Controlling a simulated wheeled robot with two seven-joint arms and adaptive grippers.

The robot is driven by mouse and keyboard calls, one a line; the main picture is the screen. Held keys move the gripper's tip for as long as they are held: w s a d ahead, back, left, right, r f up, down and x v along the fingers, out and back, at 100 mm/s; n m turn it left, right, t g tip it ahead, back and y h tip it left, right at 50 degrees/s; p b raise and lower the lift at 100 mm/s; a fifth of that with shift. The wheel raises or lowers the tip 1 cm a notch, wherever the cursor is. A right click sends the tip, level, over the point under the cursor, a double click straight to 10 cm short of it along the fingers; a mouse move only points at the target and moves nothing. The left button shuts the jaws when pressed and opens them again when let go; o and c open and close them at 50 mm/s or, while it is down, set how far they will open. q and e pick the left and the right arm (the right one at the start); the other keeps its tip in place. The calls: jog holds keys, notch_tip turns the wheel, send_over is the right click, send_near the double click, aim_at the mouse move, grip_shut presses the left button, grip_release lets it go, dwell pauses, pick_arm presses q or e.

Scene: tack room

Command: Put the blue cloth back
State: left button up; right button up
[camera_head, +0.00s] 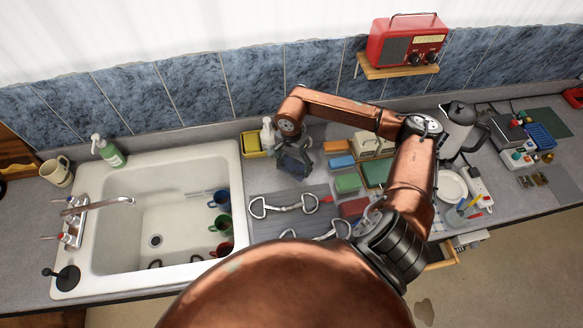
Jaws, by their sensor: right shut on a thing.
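My right gripper (294,164) points down over the counter, just right of the sink. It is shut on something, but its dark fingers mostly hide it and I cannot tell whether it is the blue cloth. In the same row towards me are a green piece (348,183) and a red piece (353,207). My left gripper is not in view.
A white sink (120,170) with several mugs is at the left. A yellow tray (251,146) and a white bottle (267,134) stand close to my gripper. Metal bits (285,207) lie on a grey mat. A pale box (371,145) and a kettle (457,130) are right.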

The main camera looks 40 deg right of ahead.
aim_at(291, 164)
jog(key=shift+w+f, duration=0.5)
notch_tip(291, 164, down, 2)
jog(key=shift+f+p, duration=0.15)
jog(key=shift+p, duration=0.55)
jog(key=shift+f, duration=0.4)
jog(key=shift+f, duration=0.15)
jog(key=o, duration=1.1)
